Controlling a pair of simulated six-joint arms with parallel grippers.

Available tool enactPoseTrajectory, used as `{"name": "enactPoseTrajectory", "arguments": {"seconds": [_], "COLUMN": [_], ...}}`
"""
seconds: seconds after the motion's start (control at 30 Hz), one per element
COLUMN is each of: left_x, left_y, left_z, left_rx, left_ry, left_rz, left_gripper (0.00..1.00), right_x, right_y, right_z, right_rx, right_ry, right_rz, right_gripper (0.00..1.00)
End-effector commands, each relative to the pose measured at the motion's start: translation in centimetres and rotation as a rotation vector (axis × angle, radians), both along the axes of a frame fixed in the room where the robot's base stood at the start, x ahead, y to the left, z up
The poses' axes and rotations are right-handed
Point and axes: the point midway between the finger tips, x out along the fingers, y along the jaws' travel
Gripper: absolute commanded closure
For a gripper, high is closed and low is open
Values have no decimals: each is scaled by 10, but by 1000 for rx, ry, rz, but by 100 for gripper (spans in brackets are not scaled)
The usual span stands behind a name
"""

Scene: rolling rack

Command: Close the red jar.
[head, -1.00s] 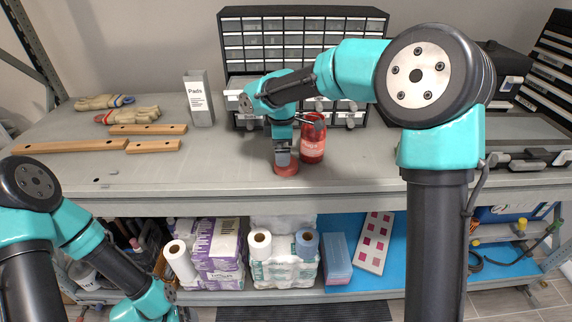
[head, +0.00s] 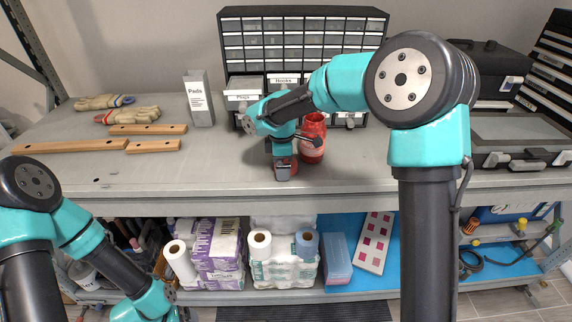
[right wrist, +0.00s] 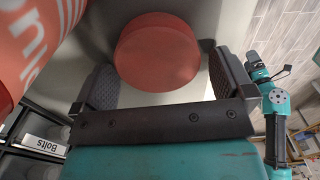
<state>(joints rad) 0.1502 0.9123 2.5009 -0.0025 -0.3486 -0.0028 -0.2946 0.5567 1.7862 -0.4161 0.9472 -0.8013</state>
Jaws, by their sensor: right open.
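The red jar (head: 313,142) stands upright on the workbench, and part of its labelled side (right wrist: 22,45) fills the left of the right wrist view.
Wooden bars (head: 70,146), gloves (head: 127,116) and a grey Pads holder (head: 199,99) are on the left of the bench (head: 215,165). A drawer cabinet (head: 303,40) stands behind the jar. A grey case (head: 520,135) is at right. The bench front left of the lid is clear.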

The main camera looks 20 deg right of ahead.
Motion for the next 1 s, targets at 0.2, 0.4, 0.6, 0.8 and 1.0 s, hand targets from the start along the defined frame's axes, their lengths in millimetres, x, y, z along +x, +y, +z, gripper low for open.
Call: {"name": "enactPoseTrajectory", "arguments": {"seconds": [0.2,0.4,0.6,0.8,1.0], "left_x": [0,0,0,0,0], "left_y": [0,0,0,0,0], "left_z": [0,0,0,0,0], "left_rx": [0,0,0,0,0], "left_ry": [0,0,0,0,0], "left_rz": [0,0,0,0,0], "left_gripper": [0,0,0,0,0], "right_x": [0,0,0,0,0], "right_y": [0,0,0,0,0], "right_z": [0,0,0,0,1], "right_rx": [0,0,0,0,0], "right_ry": [0,0,0,0,0], "right_rz": [0,0,0,0,0], "right_gripper": [0,12,31,47,47]}}
